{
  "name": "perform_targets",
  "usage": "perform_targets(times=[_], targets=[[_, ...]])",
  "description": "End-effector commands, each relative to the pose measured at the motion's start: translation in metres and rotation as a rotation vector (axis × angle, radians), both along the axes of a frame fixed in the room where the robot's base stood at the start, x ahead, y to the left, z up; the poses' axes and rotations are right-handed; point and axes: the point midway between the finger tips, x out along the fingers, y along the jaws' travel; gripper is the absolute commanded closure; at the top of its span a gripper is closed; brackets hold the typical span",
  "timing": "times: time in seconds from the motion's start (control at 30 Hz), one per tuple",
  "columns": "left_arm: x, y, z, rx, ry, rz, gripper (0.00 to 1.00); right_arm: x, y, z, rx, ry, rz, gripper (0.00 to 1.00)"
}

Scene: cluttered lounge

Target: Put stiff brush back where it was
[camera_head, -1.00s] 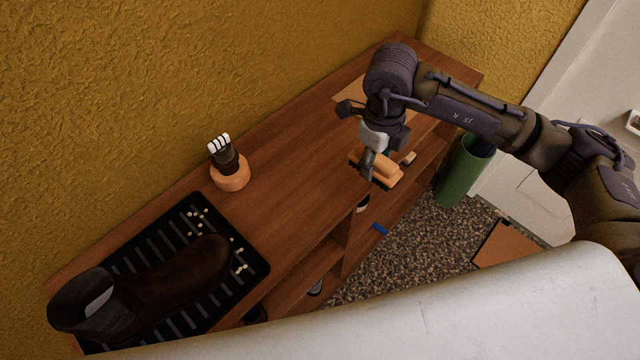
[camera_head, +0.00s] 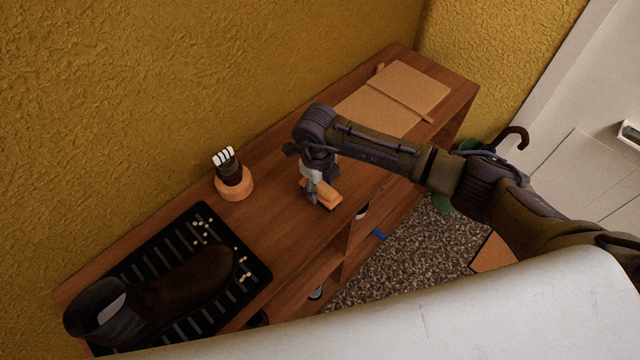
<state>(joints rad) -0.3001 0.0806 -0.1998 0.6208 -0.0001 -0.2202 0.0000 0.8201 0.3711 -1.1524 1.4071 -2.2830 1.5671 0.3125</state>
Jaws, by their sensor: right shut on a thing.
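The stiff brush (camera_head: 324,195), with an orange-tan wooden body, is in my right gripper (camera_head: 314,194) over the middle of the wooden shelf top. The gripper is shut on it and hides part of it. I cannot tell whether the brush touches the wood. My left gripper is not in view.
A dark boot (camera_head: 178,290) lies on a black ribbed tray (camera_head: 258,268) with small pale bits. A cardboard piece (camera_head: 385,108) lies at the far end. An umbrella handle (camera_head: 515,133) rises beyond the shelf.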

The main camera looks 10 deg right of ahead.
Motion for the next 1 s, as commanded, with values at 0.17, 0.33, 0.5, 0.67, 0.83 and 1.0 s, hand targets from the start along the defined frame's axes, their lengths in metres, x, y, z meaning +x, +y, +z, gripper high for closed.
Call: perform_targets(times=[0.17, 0.33, 0.5, 0.67, 0.83, 1.0], targets=[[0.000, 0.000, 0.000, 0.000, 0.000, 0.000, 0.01, 0.000, 0.000, -0.002, 0.000, -0.002, 0.002, 0.87], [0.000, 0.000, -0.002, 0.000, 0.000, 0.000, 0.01, 0.000, 0.000, -0.005, 0.001, -0.002, 0.001, 0.87], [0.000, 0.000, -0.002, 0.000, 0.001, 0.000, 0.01, 0.000, 0.000, -0.005, 0.001, -0.001, 0.001, 0.37], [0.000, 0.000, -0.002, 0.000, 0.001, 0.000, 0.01, 0.000, 0.000, -0.005, 0.001, -0.001, 0.001, 0.30], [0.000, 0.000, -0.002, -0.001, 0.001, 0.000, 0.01, 0.000, 0.000, -0.004, 0.001, -0.001, 0.001, 0.30], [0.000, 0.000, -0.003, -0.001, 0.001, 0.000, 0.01, 0.001, 0.000, 0.007, 0.001, -0.004, 0.000, 0.30]])
